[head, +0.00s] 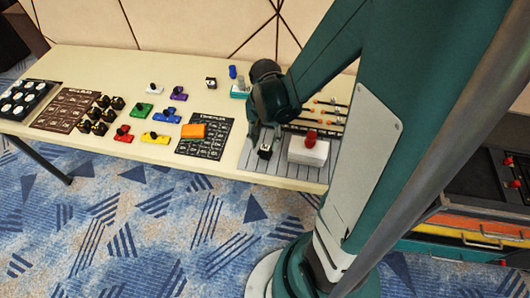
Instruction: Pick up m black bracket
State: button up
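A small black piece with a pale top (265,152) is on the grey slatted mat (290,178) near the front edge of the table. It may be the black bracket, but no letter on it can be read. My gripper (264,140) points down right at this piece, with its fingers spread to either side. Whether the fingers touch the piece is too small to tell. Another small black piece with a white part (211,82) stands near the back of the table. Several black pieces with yellowish parts (101,113) stand in a cluster at the left.
A white block with a red knob (308,151) is close on the right of my gripper. A black lettered board (204,147) with an orange block (193,131) lies to the left. Coloured blocks, a brown board (62,108) and a tray of round items (20,98) are farther left.

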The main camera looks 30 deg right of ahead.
aim_at(265, 147)
jog(key=shift+f+b, duration=0.5)
jog(key=shift+f, duration=1.35)
jog(key=shift+a, duration=0.1)
jog(key=c, duration=1.1)
jog(key=shift+r, duration=0.1)
jog(key=shift+r+p, duration=1.45)
jog(key=shift+r, duration=3.45)
